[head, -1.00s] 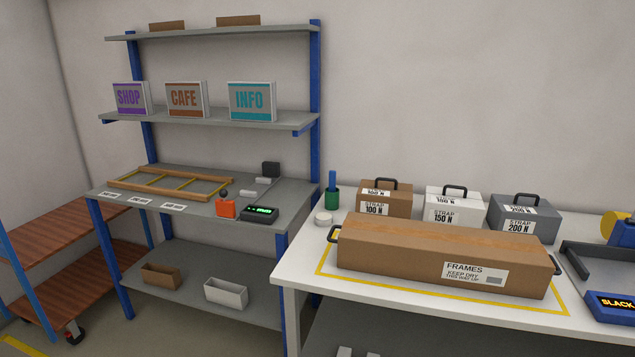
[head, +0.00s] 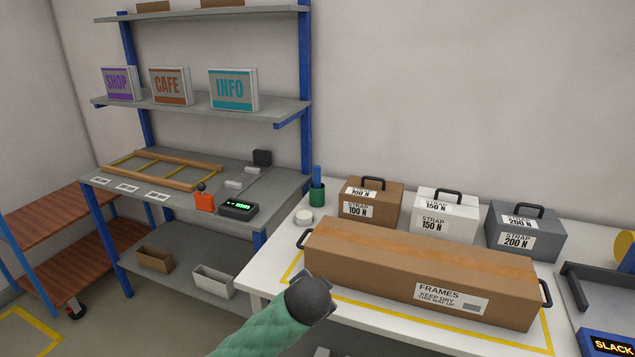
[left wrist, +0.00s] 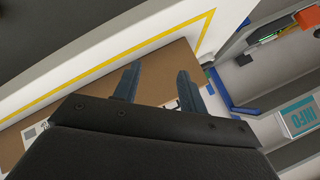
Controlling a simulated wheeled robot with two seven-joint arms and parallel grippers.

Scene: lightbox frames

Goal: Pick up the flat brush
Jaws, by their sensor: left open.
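A blue upright handle (head: 317,175) stands in a small green cup (head: 317,196) at the back left of the white table in the head view. It may be the flat brush; its lower end is hidden in the cup. My left gripper (head: 318,291) is in front of the near left end of the long brown box, well short of the cup. My wrist hides most of its jaws there. In the left wrist view the left gripper (left wrist: 159,70) is open, with two separate fingers and nothing between them, the box behind them. My right gripper is out of view.
The long FRAMES box (head: 420,265) fills the middle of the white table (head: 277,262). A white round tin (head: 303,217) sits by the cup. Strap boxes (head: 371,203) stand behind. A grey bench (head: 190,205) with a wooden frame and shelves is at left.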

